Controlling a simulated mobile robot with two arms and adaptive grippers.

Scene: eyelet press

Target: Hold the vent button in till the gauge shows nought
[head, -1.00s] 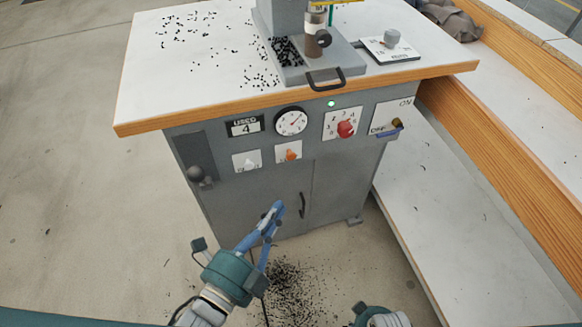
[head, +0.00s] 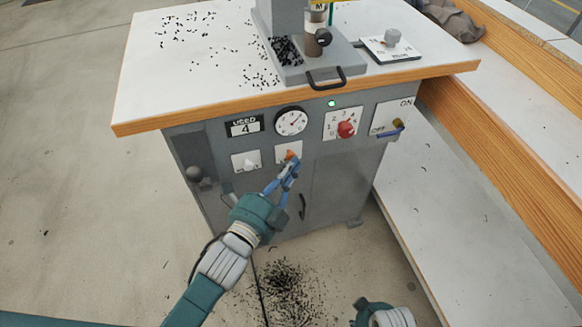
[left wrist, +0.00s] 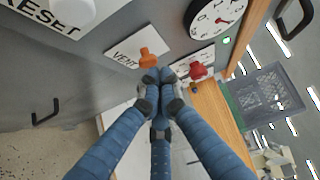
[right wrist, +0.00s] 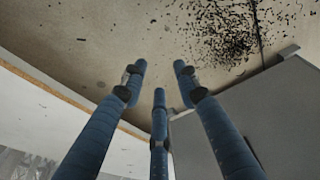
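The orange vent button (head: 289,154) sits on a white plate on the grey cabinet front. In the left wrist view, the button (left wrist: 148,57) stands out from the plate marked VENT. My left gripper (head: 293,165) is shut, with its fingertips together just beside the button. The fingertips (left wrist: 158,76) look very close to it; whether they touch I cannot tell. The gauge (head: 291,121) is a round white dial above the button; its needle points up and right, the reading too small to tell. My right gripper (right wrist: 158,76) is open and empty, low at the bottom right of the head view.
The RESET button (head: 246,161) is left of the vent button. A red selector knob (head: 346,129) and an on/off switch (head: 393,124) are to the right. A door handle (head: 302,206) is below. A counter (head: 245,126) reads 4. Black bits (head: 280,285) litter the floor.

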